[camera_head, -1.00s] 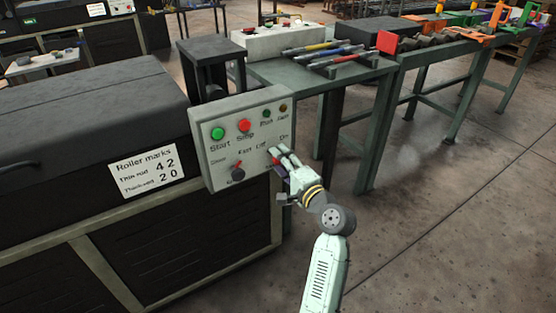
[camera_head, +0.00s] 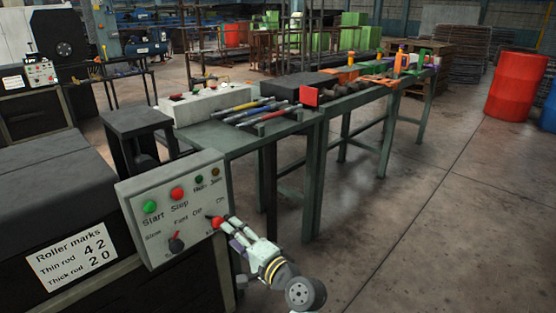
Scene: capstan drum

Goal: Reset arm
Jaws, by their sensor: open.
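My gripper (camera_head: 228,228) is at the lower middle of the head view, in front of the right side of the grey control panel (camera_head: 140,220). Its jaws are open. The fingertips are close to the red-handled Off/On switch (camera_head: 216,221); I cannot tell whether they touch it. The panel also has a green Start button (camera_head: 150,207), a red Stop button (camera_head: 178,193), a black Slow/Fast knob (camera_head: 176,244) and two small lamps. My forearm is mostly below the frame.
A green-grey bench (camera_head: 235,138) behind the panel holds several coloured rods and a white box (camera_head: 205,104). Further benches run to the right. A black stool-like stand (camera_head: 136,122) is left of the bench. The floor (camera_head: 430,220) at right is clear.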

